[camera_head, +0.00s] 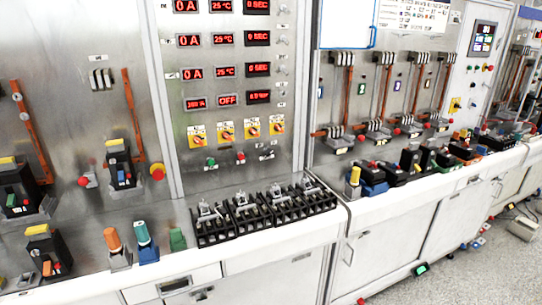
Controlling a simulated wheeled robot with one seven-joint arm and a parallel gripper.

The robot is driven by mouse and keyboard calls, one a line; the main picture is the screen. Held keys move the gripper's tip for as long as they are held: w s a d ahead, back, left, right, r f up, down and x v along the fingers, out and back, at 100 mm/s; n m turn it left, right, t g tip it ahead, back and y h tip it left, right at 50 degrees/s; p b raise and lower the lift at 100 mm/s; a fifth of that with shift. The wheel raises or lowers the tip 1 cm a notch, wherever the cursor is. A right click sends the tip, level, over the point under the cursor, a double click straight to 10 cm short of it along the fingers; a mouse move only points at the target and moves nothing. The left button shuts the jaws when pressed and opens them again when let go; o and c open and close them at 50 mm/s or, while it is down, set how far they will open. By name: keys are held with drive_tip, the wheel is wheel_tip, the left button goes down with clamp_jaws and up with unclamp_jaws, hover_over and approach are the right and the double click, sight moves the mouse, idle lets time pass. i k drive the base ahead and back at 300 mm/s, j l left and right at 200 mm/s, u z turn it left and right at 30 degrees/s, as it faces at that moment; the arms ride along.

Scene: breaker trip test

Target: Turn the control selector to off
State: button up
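A row of several yellow square rotary selectors (226,131) sits on the metal panel, below the red digital displays. The leftmost selector (197,136) and the rightmost selector (277,125) show plainly. Their labels are too small to read, so I cannot tell which one is the control selector or where each knob points. A red display (227,100) above them reads OFF. Another yellow selector (455,104) is on the panel at the right. My gripper is not in view.
Green (211,162) and red (241,157) buttons sit below the selectors. Black terminal blocks (265,212) stand on the ledge beneath. Orange (115,243) and teal (144,238) handled devices stand to their left. Grey floor (450,280) is open at lower right.

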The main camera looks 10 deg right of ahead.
sight(268, 151)
drive_tip(key=i+u, duration=0.35)
drive_tip(key=i+l+u, duration=0.15)
drive_tip(key=i+u, duration=0.2)
drive_tip(key=i+l+u, duration=0.35)
drive_tip(key=i, duration=0.15)
